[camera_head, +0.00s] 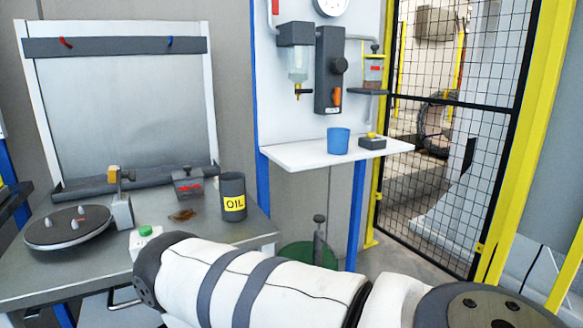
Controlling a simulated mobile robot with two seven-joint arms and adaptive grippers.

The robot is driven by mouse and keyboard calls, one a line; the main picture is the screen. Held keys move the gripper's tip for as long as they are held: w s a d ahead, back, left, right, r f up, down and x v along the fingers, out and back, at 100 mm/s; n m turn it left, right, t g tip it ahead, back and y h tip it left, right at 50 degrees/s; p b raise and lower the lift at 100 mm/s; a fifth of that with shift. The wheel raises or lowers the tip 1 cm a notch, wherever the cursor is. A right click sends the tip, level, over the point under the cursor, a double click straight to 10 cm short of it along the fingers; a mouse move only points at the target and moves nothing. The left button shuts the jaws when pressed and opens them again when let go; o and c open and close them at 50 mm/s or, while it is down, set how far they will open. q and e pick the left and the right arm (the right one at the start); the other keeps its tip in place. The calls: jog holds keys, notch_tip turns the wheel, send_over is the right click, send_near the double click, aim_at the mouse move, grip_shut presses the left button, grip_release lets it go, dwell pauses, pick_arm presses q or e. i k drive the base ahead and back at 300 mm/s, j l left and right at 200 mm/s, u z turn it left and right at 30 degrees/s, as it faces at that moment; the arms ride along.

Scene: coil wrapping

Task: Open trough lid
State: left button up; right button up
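A small dark grey box (188,187) with a red label and a knob on top sits on the metal table. Its top looks shut, but I cannot tell for sure whether this is the trough. A long grey trough-like ledge (130,182) runs along the foot of the upright panel at the back of the table; I cannot make out a lid on it. A white link of my arm with grey bands crosses the lower foreground from the right and hides the table's front right part. Neither of my grippers shows.
The metal table (75,275) bears a round turntable (70,232) with pegs, a green-button box (146,238), an oil can (233,199) and a brown spill (182,215). A white shelf (300,155) holds a blue cup (338,141). A mesh fence (460,130) stands right.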

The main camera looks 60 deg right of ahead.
aim_at(188, 172)
jog(key=z, duration=1.3)
jog(key=k+l+z, duration=0.1)
jog(key=l+z, duration=0.35)
jog(key=j, duration=0.1)
